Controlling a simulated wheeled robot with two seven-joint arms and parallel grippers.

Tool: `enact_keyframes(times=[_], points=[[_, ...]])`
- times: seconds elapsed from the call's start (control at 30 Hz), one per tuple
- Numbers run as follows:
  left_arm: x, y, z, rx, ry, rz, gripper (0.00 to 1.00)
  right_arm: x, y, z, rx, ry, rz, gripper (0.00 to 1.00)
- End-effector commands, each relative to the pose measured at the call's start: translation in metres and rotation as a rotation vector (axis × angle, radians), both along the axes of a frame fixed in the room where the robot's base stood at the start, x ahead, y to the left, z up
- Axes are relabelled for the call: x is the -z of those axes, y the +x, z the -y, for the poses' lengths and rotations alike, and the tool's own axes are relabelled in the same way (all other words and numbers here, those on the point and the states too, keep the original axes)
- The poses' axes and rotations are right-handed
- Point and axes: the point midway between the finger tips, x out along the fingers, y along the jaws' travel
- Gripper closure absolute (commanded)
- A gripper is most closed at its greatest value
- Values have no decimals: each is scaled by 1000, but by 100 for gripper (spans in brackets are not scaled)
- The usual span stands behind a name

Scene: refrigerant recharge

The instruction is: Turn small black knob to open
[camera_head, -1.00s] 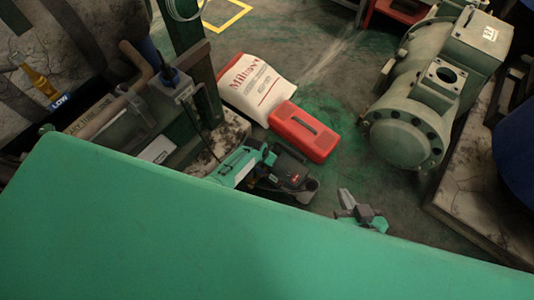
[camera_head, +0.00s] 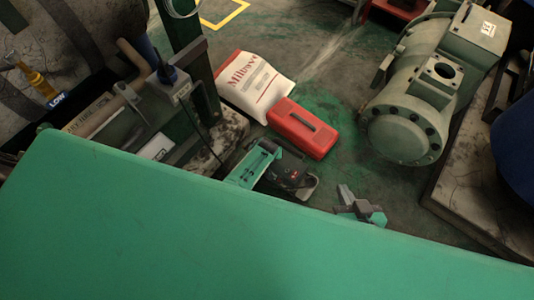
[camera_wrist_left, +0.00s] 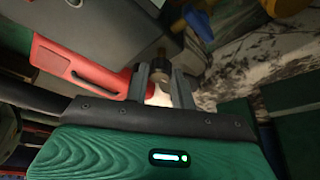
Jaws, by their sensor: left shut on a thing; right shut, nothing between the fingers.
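In the left wrist view, a small dark knob (camera_wrist_left: 157,68) sits between the tips of my left gripper (camera_wrist_left: 161,74). The fingers close around it; a brownish edge and a bright patch show beside it. In the head view, my left arm's teal and black parts show beyond the green surface; its fingertips and the knob cannot be made out there. My right gripper (camera_head: 345,194) is shut and empty, just past the green surface's far edge.
A red case (camera_head: 303,128) lies beside a white and red bag (camera_head: 252,84) on the floor. A large grey-green machine (camera_head: 405,125) stands at the right. A yellow-handled tool (camera_head: 38,82) is at the left. Open floor lies between.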

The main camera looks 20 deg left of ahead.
Motion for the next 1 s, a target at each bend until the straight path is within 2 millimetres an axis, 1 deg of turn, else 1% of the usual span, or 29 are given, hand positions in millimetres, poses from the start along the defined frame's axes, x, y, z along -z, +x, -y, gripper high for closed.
enact_keyframes(times=[0.4, 0.43, 0.5, 0.53, 0.87, 1.0], points=[[1, -2, 0, -8, -1, -4, 98, 0, 0, -1, -1, 3, 2, 100], [1, -2, 0, -8, -1, -4, 71, 0, -1, -1, -1, 3, 2, 100], [1, -2, 0, -8, -1, -4, 57, 1, -1, -1, -1, 3, 2, 100], [1, -1, 0, -8, -1, -3, 53, 1, -1, -1, -1, 3, 2, 100], [-1, -1, 0, -6, -1, -1, 53, -2, 1, 1, 1, 0, 3, 100], [-4, -2, 1, -6, -1, -1, 53, -3, 0, 6, 5, -22, -31, 100]])
